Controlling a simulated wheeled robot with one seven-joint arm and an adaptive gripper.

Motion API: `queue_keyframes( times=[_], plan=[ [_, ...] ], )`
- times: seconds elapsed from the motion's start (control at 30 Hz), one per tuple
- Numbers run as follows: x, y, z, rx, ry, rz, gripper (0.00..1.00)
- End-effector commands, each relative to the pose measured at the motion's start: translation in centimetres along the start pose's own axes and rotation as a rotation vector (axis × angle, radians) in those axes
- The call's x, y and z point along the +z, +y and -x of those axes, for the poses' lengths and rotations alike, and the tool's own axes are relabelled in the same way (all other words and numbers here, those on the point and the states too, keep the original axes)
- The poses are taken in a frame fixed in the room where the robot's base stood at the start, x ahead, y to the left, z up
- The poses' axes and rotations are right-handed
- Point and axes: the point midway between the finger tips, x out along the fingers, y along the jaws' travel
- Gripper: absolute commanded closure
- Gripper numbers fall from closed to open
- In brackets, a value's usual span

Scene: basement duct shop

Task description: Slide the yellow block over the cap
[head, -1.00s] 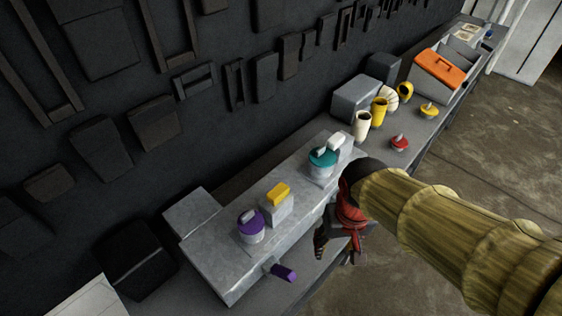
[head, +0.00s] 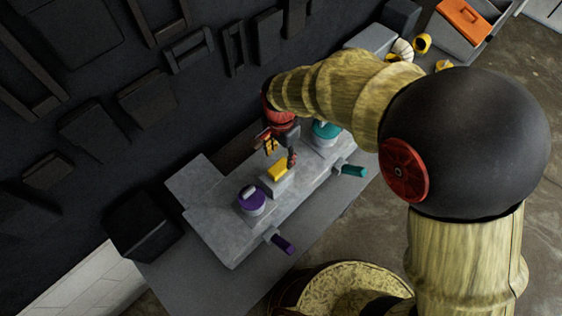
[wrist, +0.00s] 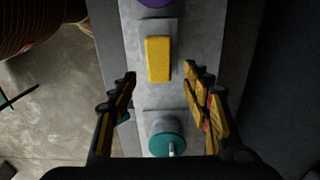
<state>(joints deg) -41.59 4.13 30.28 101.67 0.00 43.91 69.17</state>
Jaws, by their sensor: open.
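The yellow block (head: 278,170) lies on a raised grey block on the grey bench fixture, between a purple cap (head: 250,196) and a teal cap (head: 327,130). In the wrist view the yellow block (wrist: 158,58) is near the middle, with the teal cap (wrist: 167,145) below it and the purple cap (wrist: 155,3) cut off at the top. My gripper (head: 278,150) is open and empty above the fixture, close to the block. In the wrist view its fingertips (wrist: 160,75) spread either side of the block's near end, with gaps. I cannot tell the height left.
A purple handle (head: 284,244) and a teal handle (head: 353,170) stick out of the fixture's front. A black box (head: 141,223) stands at the left. An orange-lidded toolbox (head: 463,18) and yellow pipe parts (head: 422,43) are at the back right. My arm hides part of the bench.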

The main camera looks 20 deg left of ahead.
Motion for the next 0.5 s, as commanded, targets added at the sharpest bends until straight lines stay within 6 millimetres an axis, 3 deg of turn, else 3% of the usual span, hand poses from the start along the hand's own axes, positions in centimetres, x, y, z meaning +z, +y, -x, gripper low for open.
queue_keyframes(
  times=[0.3,0.5],
  plan=[
    [0.0,0.1,-4.7,0.003,-0.001,0.002,0.52],
    [0.0,0.1,-6.6,0.001,-0.001,0.003,0.52]
  ],
)
